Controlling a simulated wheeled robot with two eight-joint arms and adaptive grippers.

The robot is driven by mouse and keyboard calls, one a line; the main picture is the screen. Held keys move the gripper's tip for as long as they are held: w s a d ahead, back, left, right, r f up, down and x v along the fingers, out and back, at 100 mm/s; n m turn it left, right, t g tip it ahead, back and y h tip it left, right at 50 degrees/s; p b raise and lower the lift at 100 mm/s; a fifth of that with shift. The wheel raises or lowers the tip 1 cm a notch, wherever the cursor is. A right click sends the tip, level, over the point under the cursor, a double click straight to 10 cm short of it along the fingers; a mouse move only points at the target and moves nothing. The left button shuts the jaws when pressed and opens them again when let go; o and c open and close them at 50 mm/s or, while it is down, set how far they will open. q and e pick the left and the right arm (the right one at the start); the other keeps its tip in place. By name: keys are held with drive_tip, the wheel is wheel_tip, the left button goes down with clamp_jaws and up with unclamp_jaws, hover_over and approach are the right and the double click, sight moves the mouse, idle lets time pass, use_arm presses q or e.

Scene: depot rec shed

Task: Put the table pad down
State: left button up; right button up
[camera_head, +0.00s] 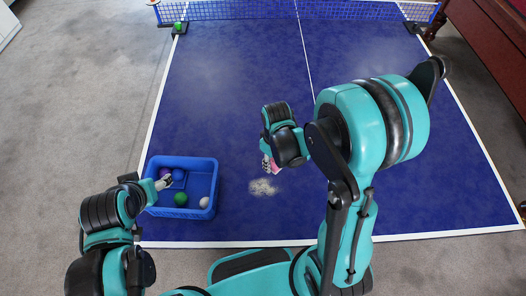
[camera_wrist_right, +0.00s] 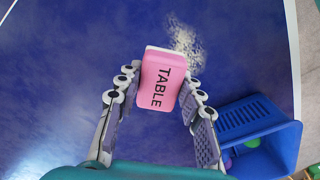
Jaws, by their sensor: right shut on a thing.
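The table pad (camera_wrist_right: 162,82) is a pink block with a white layer along its far edge and the word TABLE on it. My right gripper (camera_wrist_right: 163,88) is shut on it, with a finger on each side. In the head view a bit of the pink pad (camera_head: 275,168) shows below the right gripper (camera_head: 269,164), beside a whitish dusty patch (camera_head: 263,187) on the blue table (camera_head: 240,80). I cannot tell whether the pad touches the table. My left gripper (camera_head: 164,183) is at the left side of the blue crate; its fingers are too small to read.
The blue crate (camera_head: 182,214) holds several balls, including a green ball (camera_head: 180,198) and a white ball (camera_head: 204,202). The net (camera_head: 262,11) crosses the far side. Another green ball (camera_head: 178,25) is at its left end. Most of the table is clear.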

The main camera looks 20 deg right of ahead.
drive_tip(key=b, duration=0.3)
hover_over(258, 157)
wheel_tip(258, 157, down, 7)
drive_tip(key=shift+w+a, duration=0.1)
drive_tip(key=shift+a, duration=0.05)
wheel_tip(258, 157, down, 3)
drive_tip(key=shift+f+b, duration=0.2)
drive_tip(key=shift+b, duration=0.45)
drive_tip(key=shift+f, duration=0.25)
